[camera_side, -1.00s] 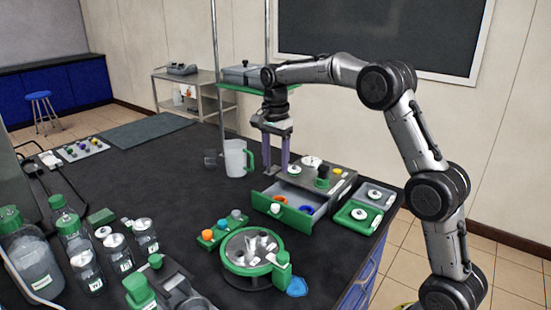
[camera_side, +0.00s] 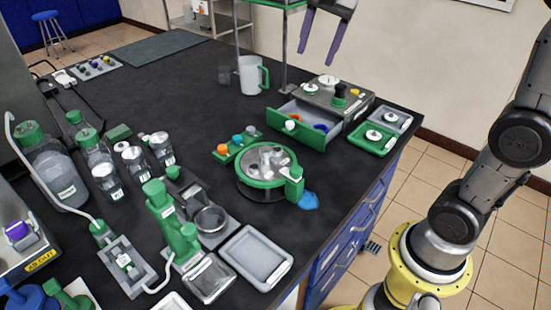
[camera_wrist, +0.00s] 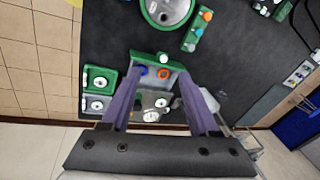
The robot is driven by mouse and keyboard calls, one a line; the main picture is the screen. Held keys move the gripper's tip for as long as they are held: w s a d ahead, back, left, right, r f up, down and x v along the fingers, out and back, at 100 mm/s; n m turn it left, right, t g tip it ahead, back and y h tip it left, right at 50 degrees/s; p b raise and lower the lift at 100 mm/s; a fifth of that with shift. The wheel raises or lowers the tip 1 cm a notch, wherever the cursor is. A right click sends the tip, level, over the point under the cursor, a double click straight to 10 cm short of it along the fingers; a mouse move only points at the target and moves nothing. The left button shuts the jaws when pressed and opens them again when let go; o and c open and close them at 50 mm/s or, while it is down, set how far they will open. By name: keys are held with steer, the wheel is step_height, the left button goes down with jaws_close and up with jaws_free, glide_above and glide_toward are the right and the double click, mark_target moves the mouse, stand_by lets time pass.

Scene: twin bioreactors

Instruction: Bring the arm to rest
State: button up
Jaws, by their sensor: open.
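My gripper (camera_side: 317,54) hangs at the top of the side view with its two purple fingers pointing down. It is open, and nothing shows between the fingers. It is in the air above the back of the bench, clear of the drawer unit (camera_side: 355,104). Its upper part and most of my arm are cut off by the frame. In the wrist view my gripper (camera_wrist: 159,80) spreads its fingers on either side of the green-fronted drawer (camera_wrist: 140,62), seen below.
The drawer (camera_side: 303,134) stands open, holding blue and orange items. A jug (camera_side: 249,76), a round green-rimmed device (camera_side: 262,182) and a green tray (camera_side: 370,146) are nearby. Bottles (camera_side: 60,180) crowd the left. A metal post (camera_side: 285,50) stands near my gripper.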

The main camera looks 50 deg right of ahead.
steer(key=s+a+f+n+t, duration=0.1)
steer(key=s+a+f+n, duration=0.1)
steer(key=s+f+n, duration=0.3)
steer(key=s+a+f+n+t, duration=0.1)
steer(key=s+f+n, duration=0.5)
steer(key=s, duration=0.8)
steer(key=a+n, duration=0.1)
steer(key=n, duration=0.2)
steer(key=shift+a+n+t, duration=0.15)
steer(key=shift+n+t, duration=0.15)
steer(key=shift+n, duration=0.1)
